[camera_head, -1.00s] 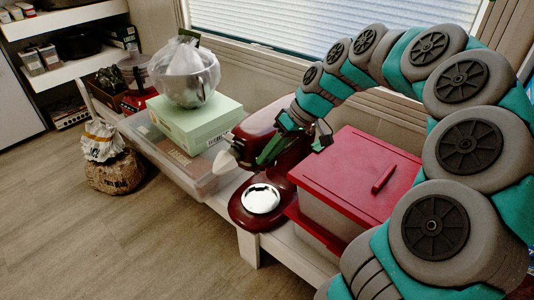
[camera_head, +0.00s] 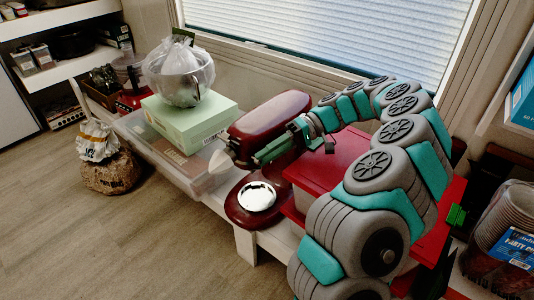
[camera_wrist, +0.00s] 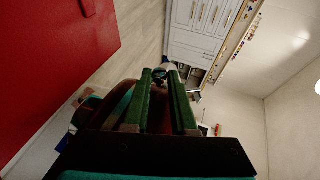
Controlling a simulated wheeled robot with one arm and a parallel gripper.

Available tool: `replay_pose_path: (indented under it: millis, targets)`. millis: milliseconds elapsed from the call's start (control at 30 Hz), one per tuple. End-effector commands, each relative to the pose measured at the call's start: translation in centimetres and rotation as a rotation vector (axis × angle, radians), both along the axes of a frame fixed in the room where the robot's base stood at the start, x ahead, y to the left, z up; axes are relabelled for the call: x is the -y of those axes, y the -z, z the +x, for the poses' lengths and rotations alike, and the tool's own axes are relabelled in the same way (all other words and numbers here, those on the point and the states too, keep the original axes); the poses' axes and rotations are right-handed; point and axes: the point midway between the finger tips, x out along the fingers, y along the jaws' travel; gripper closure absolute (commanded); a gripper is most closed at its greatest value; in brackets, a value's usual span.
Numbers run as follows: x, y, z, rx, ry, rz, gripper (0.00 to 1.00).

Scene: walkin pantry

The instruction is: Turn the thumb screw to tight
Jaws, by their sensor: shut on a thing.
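A dark red stand mixer stands on the white bench. Its rounded head (camera_head: 268,115) is level above the base (camera_head: 235,211), which carries a shiny silver disc (camera_head: 257,196). A pale pointed piece (camera_head: 217,168) hangs at the head's front end. My gripper (camera_head: 257,158) is at the near side of the head, its green fingers pointing toward the front end. In the wrist view, my gripper (camera_wrist: 159,76) is shut on a small dark, bluish piece (camera_wrist: 159,73), apparently the thumb screw. The fingers hide it in the head view, so its turn cannot be read.
A red-lidded box (camera_head: 335,160) stands right beside the mixer, under my arm. Stacked cups (camera_head: 505,225) stand at far right. The floor in front is free.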

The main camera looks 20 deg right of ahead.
Motion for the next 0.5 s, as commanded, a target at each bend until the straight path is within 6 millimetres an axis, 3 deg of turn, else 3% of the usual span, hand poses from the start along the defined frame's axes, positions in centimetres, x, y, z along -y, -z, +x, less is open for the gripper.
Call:
replay_pose_path:
  millis: [500]
  targets:
    - [0.06, 0.23, 0.07, -0.026, 0.002, 0.036, 1.00]
